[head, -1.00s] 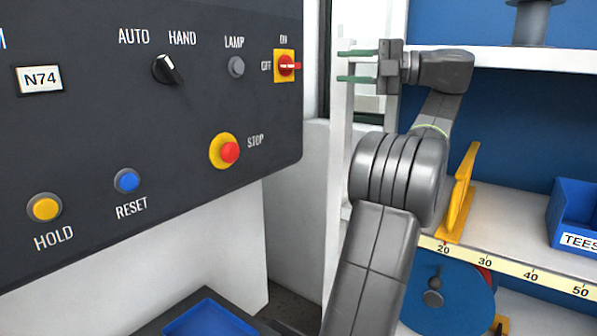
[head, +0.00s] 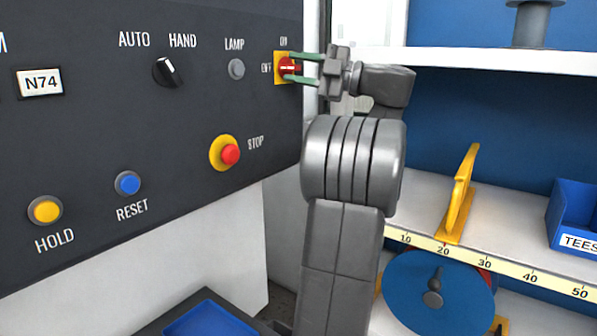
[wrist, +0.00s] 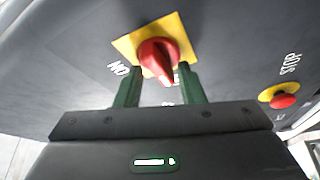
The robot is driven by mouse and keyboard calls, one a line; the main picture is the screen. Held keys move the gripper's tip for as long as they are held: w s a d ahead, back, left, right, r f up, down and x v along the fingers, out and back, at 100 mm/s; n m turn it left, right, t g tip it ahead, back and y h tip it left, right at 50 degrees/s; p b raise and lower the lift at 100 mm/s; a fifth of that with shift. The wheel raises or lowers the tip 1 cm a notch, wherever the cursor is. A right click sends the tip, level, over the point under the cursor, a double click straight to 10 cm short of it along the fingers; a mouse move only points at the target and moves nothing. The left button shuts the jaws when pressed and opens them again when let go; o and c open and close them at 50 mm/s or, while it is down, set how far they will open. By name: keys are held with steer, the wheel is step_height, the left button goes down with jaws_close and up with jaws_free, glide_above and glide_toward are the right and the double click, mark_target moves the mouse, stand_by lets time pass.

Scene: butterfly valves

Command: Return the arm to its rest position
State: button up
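My gripper (head: 301,68) is at the right edge of the dark control panel, its two green fingers pointing at the red rotary switch (head: 288,67) on a yellow plate. In the wrist view the fingers of my gripper (wrist: 160,88) stand apart, one on each side of the lower part of the red switch handle (wrist: 158,60). Gaps show between the handle and both fingers in that view; whether the fingertips reach past it in depth I cannot tell. The gripper is open and holds nothing.
The panel also carries a red STOP button (head: 230,154), a black selector (head: 165,71), a grey lamp (head: 236,69), a blue RESET button (head: 127,183) and a yellow HOLD button (head: 46,210). On the right are shelves with a yellow bracket (head: 459,195) and a blue TEES bin (head: 574,215).

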steer(key=shift+m+t+y, duration=0.3)
steer(key=shift+m+t, duration=0.2)
steer(key=shift+m, duration=0.9)
steer(key=shift+r, duration=0.1)
